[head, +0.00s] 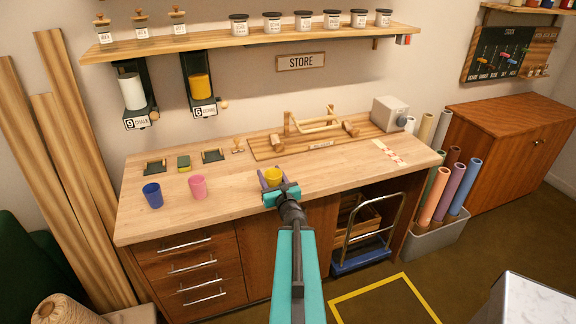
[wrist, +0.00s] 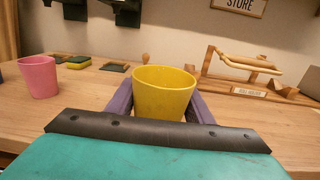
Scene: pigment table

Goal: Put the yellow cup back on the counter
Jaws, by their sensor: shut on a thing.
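The yellow cup (head: 273,175) is upright between the purple fingers of my gripper (head: 271,180), over the front part of the wooden counter (head: 232,198). In the wrist view the yellow cup (wrist: 163,92) fills the space between the two fingers (wrist: 160,103), which are shut on its sides. Its lower part is hidden behind my gripper's body, so I cannot tell whether its base touches the counter (wrist: 65,108).
A pink cup (head: 197,187) and a blue cup (head: 152,195) stand on the counter to the left. A wooden rack (head: 318,138) and a grey box (head: 390,112) are at the back. Bare counter lies between the pink cup and my gripper.

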